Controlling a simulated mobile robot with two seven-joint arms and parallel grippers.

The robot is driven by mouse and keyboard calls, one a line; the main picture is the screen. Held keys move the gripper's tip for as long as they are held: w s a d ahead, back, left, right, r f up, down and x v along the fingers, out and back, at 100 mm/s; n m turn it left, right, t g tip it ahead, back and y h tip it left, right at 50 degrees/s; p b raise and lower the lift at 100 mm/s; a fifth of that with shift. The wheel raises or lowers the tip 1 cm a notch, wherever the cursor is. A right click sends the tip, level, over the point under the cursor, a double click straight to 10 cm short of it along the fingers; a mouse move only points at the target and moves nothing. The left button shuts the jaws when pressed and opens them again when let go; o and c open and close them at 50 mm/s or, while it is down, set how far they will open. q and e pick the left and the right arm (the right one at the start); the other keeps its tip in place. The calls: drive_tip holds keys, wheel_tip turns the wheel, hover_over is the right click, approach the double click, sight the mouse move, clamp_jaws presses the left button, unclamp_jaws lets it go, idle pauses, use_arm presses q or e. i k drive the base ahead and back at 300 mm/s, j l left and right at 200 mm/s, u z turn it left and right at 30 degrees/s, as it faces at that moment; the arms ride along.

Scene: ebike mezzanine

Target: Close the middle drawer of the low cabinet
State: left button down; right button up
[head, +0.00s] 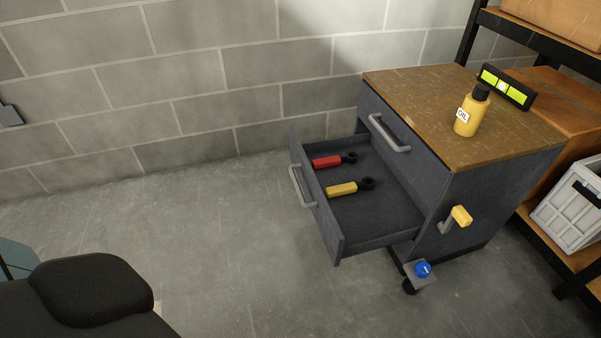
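The low cabinet (468,205) has dark grey sides and a worn brown wooden top. A closed upper drawer with a grey bar handle (390,135) is just under the top. The drawer below it (375,225) is pulled far out to the left, its front panel (325,222) and bar handle (303,187) facing left. Inside it lie a red-handled tool (328,162) and a yellow-handled tool (342,189), apart from each other. Anything below the open drawer is mostly hidden. Neither of my grippers is in view.
A yellow oil bottle (469,115) and a black-framed yellow-green level (506,87) are on the top. A yellow-gripped handle (459,217) sticks out of the side. A caster with a blue knob (422,269) is below. Shelving with a white crate (572,210) stands right.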

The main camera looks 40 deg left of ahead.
sight(362, 220)
drive_tip(key=i+j, duration=0.15)
drive_tip(key=j, duration=0.2)
drive_tip(key=i+j, duration=0.15)
drive_tip(key=j, duration=0.15)
drive_tip(key=i+j, duration=0.1)
drive_tip(key=j, duration=0.25)
drive_tip(key=i+j, duration=0.15)
drive_tip(key=j, duration=0.2)
